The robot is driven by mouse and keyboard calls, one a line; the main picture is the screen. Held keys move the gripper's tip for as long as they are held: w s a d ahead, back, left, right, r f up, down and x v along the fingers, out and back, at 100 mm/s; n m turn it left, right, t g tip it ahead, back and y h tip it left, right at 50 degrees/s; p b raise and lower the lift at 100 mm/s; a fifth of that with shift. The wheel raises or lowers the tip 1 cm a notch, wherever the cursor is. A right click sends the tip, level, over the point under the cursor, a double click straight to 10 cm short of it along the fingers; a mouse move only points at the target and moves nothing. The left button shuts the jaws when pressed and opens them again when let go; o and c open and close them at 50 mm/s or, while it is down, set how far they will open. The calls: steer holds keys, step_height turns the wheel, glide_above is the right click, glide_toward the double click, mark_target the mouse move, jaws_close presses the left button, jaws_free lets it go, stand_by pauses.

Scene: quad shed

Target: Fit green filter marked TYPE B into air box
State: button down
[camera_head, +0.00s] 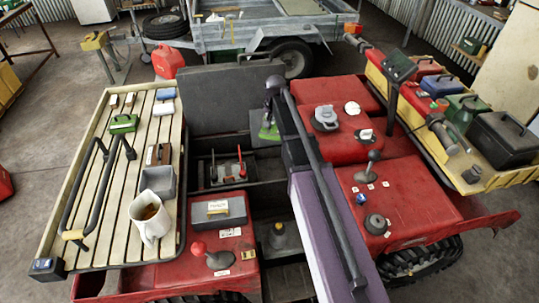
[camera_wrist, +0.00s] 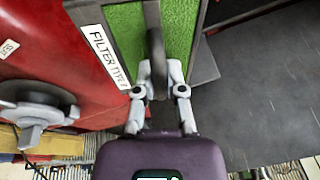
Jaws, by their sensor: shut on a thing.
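A green filter (camera_wrist: 184,25) with a dark handle (camera_wrist: 155,55) fills the top middle of the wrist view. My gripper (camera_wrist: 162,85) is shut on this handle, one finger on each side. A white label reading "FILTER TYPE" (camera_wrist: 104,55) lies along the filter's left side; its last letter is unclear. A dark grey edge (camera_wrist: 203,50) borders the green on the right. In the head view a little green of the filter (camera_head: 268,132) shows below my gripper, by a dark box area (camera_head: 263,142) in the vehicle's middle. My arm hides much there; I cannot tell how deep the filter sits.
Red bodywork (camera_head: 395,205) lies right of my arm, with knobs and a lever. A yellow tray (camera_head: 505,177) with several boxes stands right.

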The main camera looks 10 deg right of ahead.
step_height(320, 180, down, 16)
steer(key=n+y+b, duration=0.1)
steer(key=n+b, duration=0.3)
steer(key=b, duration=1)
steer(key=shift+r, duration=0.2)
steer(key=shift+a, duration=0.1)
steer(key=shift+f+b, duration=0.2)
steer(key=shift+b, duration=0.25)
steer(key=shift+f+b, duration=2.65)
steer(key=shift+s, duration=0.1)
steer(key=shift+f+b, duration=3.05)
steer(key=c, duration=0.6)
jaws_free()
steer(key=shift+c, duration=0.2)
